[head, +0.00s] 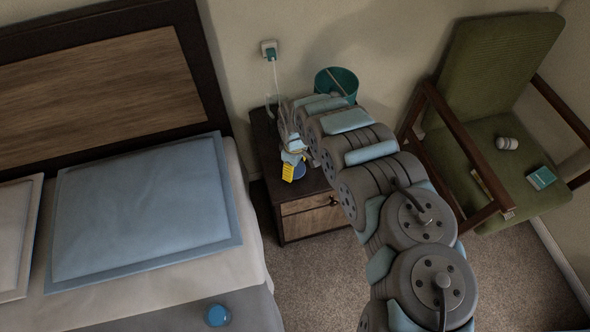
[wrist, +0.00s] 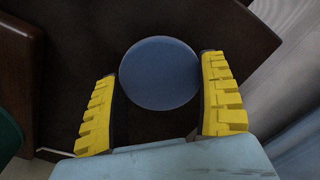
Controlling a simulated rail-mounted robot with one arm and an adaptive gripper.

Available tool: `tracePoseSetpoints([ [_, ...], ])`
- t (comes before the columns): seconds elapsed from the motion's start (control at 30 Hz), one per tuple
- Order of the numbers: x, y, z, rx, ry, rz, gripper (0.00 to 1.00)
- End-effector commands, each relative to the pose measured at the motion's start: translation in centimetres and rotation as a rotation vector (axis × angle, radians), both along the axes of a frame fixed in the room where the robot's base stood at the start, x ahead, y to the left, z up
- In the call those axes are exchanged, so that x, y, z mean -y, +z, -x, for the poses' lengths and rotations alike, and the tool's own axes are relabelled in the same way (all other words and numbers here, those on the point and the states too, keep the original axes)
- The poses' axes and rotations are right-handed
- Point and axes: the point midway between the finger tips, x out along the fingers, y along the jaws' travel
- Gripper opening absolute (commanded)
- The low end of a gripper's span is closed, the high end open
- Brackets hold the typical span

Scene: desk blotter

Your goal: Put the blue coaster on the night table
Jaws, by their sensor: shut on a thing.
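The blue coaster (wrist: 160,73) is a flat round disc between the two yellow fingers of my gripper (wrist: 161,66) in the wrist view. Both fingers meet its rim, and my gripper is shut on it. In the head view the coaster (head: 299,171) shows as a small blue patch beside my gripper (head: 289,172), over the dark top of the night table (head: 266,150). I cannot tell whether the coaster touches the top or is held just above it. My arm hides much of the night table.
The bed with a blue pillow (head: 145,205) stands left of the night table. A teal bin (head: 337,84) is behind it, and a green chair (head: 490,75) stands at the right. A white cable hangs from a wall socket (head: 269,48). A blue round object (head: 217,315) lies on the bed.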

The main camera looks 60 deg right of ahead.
Motion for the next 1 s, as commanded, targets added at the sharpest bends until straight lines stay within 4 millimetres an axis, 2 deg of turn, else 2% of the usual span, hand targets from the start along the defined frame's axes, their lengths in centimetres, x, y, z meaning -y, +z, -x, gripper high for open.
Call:
tracePoseSetpoints([
  [0.03, -0.04, -0.77, -0.04, 0.002, -0.001, -0.001, 0.52],
  [0.13, 0.04, -1.42, 0.03, 0.001, -0.001, 0.001, 0.52],
  [0.53, 0.07, -1.74, 0.07, 0.0, -0.002, 0.002, 0.52],
  [0.57, 0.09, -1.72, 0.09, 0.0, -0.002, 0.002, 0.82],
  [0.6, 0.09, -1.7, 0.1, 0.0, -0.002, 0.002, 0.94],
  [0.63, 0.1, -1.69, 0.1, 0.0, -0.002, 0.002, 1.0],
  [1.0, 0.12, -1.08, 0.06, 0.0, -0.001, 0.003, 1.0],
])
